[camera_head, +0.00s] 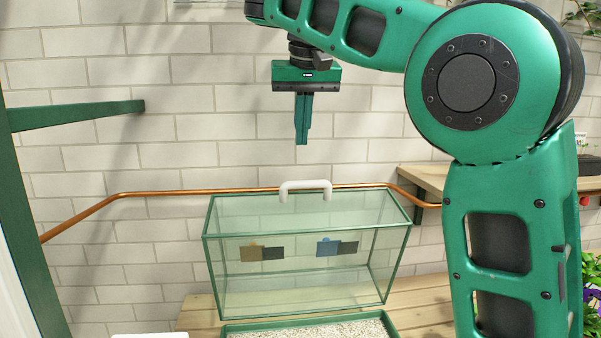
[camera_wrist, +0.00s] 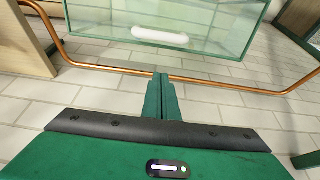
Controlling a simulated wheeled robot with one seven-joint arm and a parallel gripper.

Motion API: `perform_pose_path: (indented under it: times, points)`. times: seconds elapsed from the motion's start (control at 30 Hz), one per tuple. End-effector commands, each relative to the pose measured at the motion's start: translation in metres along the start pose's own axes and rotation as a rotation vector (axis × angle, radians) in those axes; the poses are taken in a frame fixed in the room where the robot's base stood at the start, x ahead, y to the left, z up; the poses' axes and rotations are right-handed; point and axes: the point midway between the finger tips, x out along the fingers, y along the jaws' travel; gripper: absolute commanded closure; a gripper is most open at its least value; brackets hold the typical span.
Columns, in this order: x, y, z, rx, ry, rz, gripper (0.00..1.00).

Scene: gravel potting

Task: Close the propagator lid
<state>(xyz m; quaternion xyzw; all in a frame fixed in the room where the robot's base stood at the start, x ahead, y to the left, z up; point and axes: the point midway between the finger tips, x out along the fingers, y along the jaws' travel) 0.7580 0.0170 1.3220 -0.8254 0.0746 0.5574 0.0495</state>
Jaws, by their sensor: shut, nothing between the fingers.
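The propagator lid (camera_head: 300,265) is a clear glass box with green edges. It stands tipped up behind a green-rimmed tray (camera_head: 290,323) of pale gravel, which shows only partly at the bottom of the head view. A white handle (camera_head: 305,187) sits at the lid's upper far edge. In the wrist view the lid (camera_wrist: 195,15) is at the top, with the handle (camera_wrist: 160,37) near its lower edge. My gripper (camera_head: 302,143) is shut and empty, pointing down above the handle and apart from it. Its fingers also show in the wrist view (camera_wrist: 160,76).
A copper pipe (camera_head: 150,194) runs along the white brick wall behind the lid. A wooden shelf (camera_head: 420,179) is at the right, and a green bar (camera_head: 80,114) juts in from the left. A wooden bench (camera_head: 425,303) lies below. The air around my gripper is clear.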

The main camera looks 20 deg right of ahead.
Motion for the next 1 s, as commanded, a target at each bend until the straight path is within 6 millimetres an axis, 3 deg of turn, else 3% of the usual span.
perform_pose_path:
  times: [0.43,1.0]
  points:
    - [0.013,0.017,-0.004,0.02,-0.009,0.008,1.0]
    - [0.029,0.014,-0.003,0.017,0.002,0.009,1.0]
